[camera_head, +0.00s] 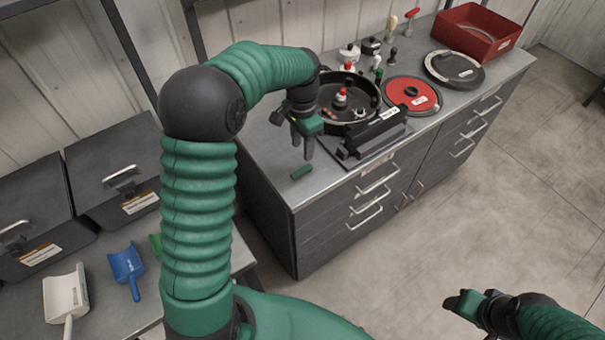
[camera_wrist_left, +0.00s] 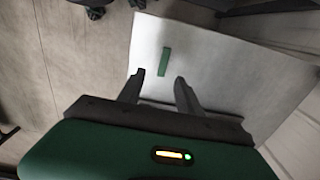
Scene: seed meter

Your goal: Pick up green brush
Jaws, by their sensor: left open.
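A small green brush (camera_head: 301,172) lies on the metal counter top, near its front left corner. It also shows in the left wrist view (camera_wrist_left: 165,61), lying just past the gap between my fingertips. My left gripper (camera_head: 303,151) is above the counter, over and slightly behind the brush, with its fingers pointing down. Its two fingers (camera_wrist_left: 161,76) are apart with nothing between them. My right gripper (camera_head: 464,303) is at the lower right, over the floor and away from the counter; its jaws are too small to read.
A black seed meter housing (camera_head: 346,101) stands right beside my left gripper. A red disc (camera_head: 411,94), a black disc (camera_head: 454,68) and a red bin (camera_head: 477,32) lie farther right. Dark boxes, a blue scoop (camera_head: 127,267) and a white scoop (camera_head: 67,296) are at left.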

